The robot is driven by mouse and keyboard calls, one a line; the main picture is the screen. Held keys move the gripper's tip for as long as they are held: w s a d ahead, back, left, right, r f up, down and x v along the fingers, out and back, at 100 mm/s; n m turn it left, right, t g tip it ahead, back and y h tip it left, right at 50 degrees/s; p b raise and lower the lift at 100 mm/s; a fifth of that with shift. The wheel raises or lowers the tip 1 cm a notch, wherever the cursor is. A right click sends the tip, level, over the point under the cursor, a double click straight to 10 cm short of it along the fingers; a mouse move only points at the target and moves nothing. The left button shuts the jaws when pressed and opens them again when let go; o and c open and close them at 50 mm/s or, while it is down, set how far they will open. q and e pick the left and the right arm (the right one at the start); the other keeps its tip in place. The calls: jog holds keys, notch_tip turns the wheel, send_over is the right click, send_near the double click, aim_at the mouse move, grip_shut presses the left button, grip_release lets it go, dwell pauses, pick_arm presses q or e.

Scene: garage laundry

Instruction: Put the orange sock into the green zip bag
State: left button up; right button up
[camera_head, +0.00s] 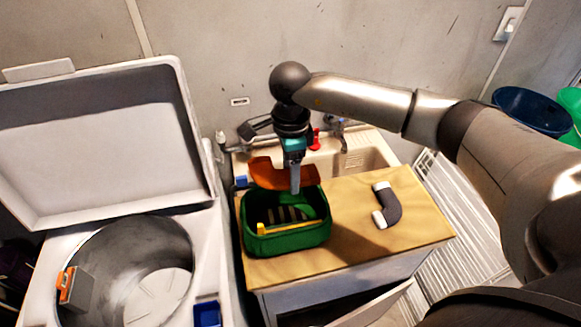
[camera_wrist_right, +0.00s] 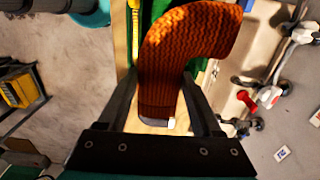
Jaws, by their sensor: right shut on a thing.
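The orange sock (camera_head: 267,174) is ribbed and hangs in my right gripper (camera_head: 295,186), above the back part of the green zip bag (camera_head: 287,243). In the right wrist view the sock (camera_wrist_right: 182,55) lies between the two fingers, which are shut on it. The bag is open at the top, with a yellow strip along its front edge, and stands on the wooden top. Something striped and something green show inside it. The sock and gripper hide part of the bag's back rim. My left gripper is out of view.
A dark sock with white ends (camera_head: 392,206) lies on the wooden counter (camera_head: 350,235), right of the bag. A sink (camera_head: 365,155) with taps is behind. An open white top-loading washer (camera_head: 205,245) stands at left. Blue and green buckets are at far right.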

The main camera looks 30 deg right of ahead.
notch_tip(320, 180, down, 5)
jog(key=shift+r+b, duration=0.2)
jog(key=shift+b, duration=1.05)
jog(key=shift+f+b, duration=0.45)
jog(key=shift+b, duration=0.1)
jog(key=o, duration=1.4)
jog(key=shift+r+p, duration=2.85)
jog(key=shift+r, duration=1.75)
